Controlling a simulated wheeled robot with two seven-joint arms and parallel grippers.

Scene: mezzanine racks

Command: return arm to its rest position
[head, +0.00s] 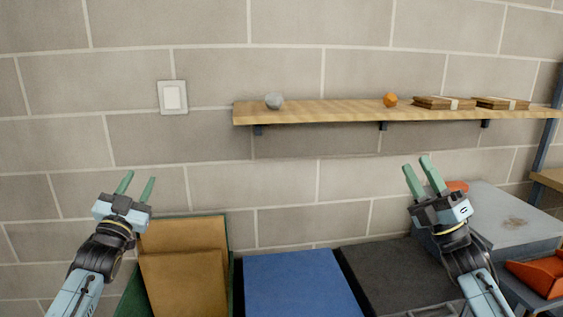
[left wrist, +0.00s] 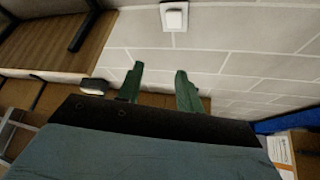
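My left gripper (head: 135,184) is raised at the left of the head view, above and in front of the cardboard boxes. Its two green fingers are apart with nothing between them. The fingers also show apart and empty in the left wrist view (left wrist: 159,86). My right gripper (head: 418,168) is raised at the right of the head view, below the wall shelf in the picture. Its green fingers stand apart, with nothing seen between them. Neither gripper is seen touching anything.
A wooden wall shelf (head: 330,115) holds a grey ball (head: 274,101), an orange ball (head: 390,100) and flat brown bundles (head: 444,103). Below are cardboard boxes (head: 185,280), a blue surface (head: 300,285), a dark surface (head: 395,275) and a red bin (head: 540,275). A light switch (head: 172,97) is on the wall.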

